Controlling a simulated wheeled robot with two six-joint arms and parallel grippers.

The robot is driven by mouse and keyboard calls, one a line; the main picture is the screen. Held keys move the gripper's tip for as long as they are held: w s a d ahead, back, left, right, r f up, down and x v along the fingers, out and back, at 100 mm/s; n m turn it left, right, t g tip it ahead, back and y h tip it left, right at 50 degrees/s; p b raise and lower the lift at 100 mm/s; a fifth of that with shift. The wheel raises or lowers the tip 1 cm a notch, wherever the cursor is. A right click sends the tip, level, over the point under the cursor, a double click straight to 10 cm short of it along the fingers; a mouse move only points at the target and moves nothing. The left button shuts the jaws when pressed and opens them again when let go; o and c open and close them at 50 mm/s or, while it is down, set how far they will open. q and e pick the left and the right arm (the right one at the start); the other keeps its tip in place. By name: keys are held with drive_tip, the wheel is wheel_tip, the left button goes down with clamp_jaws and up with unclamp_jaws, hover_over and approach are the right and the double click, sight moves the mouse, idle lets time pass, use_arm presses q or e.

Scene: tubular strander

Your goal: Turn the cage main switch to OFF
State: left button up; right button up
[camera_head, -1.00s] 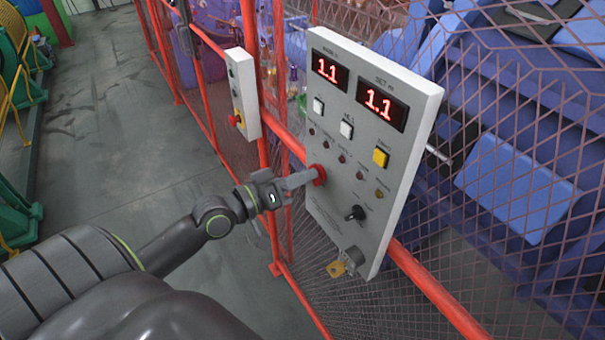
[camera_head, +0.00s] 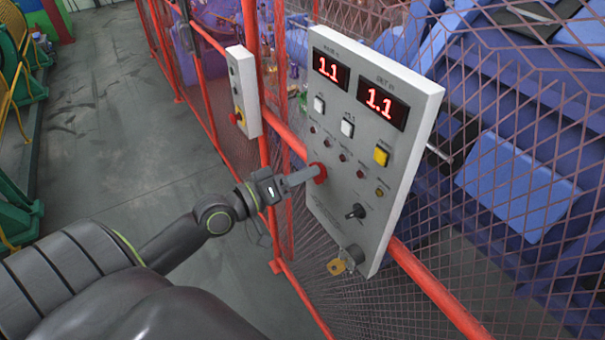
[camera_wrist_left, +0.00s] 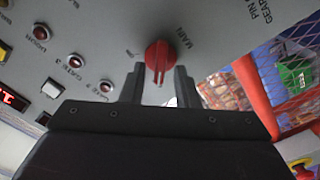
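The cage main switch is a red rotary knob (camera_head: 319,173) on the left edge of the grey-white control panel (camera_head: 335,215). In the left wrist view the red knob (camera_wrist_left: 158,57) sits beside the printed word MAIN, with its grip bar running up and down the picture. My left gripper (camera_head: 304,178) reaches it from the left. In the left wrist view its two fingers (camera_wrist_left: 160,84) stand on either side of the knob, apart, with a gap between them; firm contact cannot be made out. The fingers partly hide the knob in the head view. My right gripper is not in view.
The panel has red displays (camera_head: 381,103) reading 1.1, a yellow button (camera_head: 381,156), a black selector (camera_head: 355,212) and a key (camera_head: 337,266) below. Red rails (camera_head: 432,290) and mesh fence surround it. A smaller box (camera_head: 243,90) stands left. Grey floor is clear at left.

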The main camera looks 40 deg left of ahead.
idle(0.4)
use_arm(q)
drive_tip(key=shift+b+v, duration=0.45)
drive_tip(key=shift+v, duration=8.3)
